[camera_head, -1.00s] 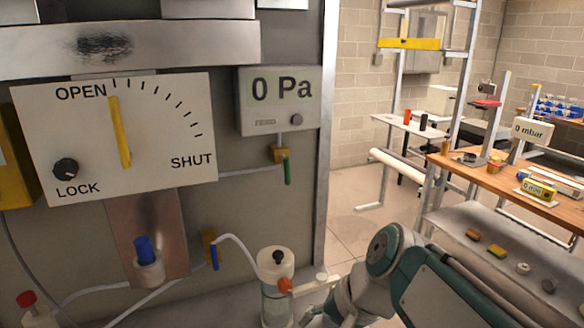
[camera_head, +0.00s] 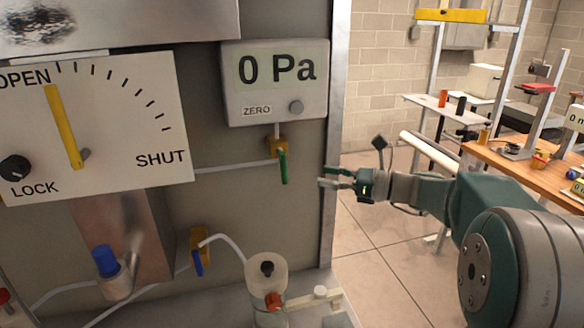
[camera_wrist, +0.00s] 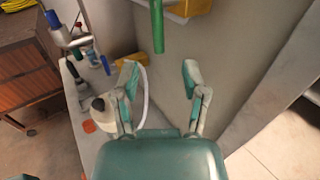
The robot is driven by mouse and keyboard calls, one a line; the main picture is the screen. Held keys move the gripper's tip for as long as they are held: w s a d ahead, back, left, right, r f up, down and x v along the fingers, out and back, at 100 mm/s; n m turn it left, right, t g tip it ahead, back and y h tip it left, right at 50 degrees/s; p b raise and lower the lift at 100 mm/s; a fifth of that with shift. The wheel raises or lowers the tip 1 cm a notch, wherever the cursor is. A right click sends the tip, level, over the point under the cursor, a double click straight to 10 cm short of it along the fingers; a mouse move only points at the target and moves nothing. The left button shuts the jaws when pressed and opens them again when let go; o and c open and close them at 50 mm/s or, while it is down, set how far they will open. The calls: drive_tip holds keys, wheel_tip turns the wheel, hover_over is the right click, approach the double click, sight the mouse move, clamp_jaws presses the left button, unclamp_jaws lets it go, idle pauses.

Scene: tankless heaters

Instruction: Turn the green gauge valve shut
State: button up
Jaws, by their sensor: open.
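The green gauge valve handle (camera_head: 283,167) hangs straight down from a brass valve body (camera_head: 277,145) under the gauge box (camera_head: 275,84), which reads 0 Pa. In the wrist view the green handle (camera_wrist: 157,25) is at the top, beyond the fingertips and between their lines. The brass body (camera_wrist: 196,7) shows at its upper right. My gripper (camera_head: 327,183) is open and empty, to the right of the handle and apart from it, pointing left. The wrist view shows my gripper (camera_wrist: 160,78) with its two fingers spread wide.
A yellow-pointer panel (camera_head: 95,125) marked OPEN and SHUT is at the left. A blue-handled valve (camera_head: 197,255) and a clear bottle (camera_head: 266,290) sit below the green handle. The panel's metal edge post (camera_head: 335,130) is near my gripper. A workbench (camera_head: 530,165) stands at the right.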

sight(282, 171)
drive_tip(key=x, duration=0.7)
drive_tip(key=shift+s+a+f, duration=0.1)
drive_tip(key=shift+s+a, duration=0.05)
drive_tip(key=shift+a, duration=0.2)
drive_tip(key=shift+x, duration=1.2)
drive_tip(key=shift+a, duration=0.1)
drive_tip(key=shift+c, duration=1)
drive_tip(key=c, duration=0.6)
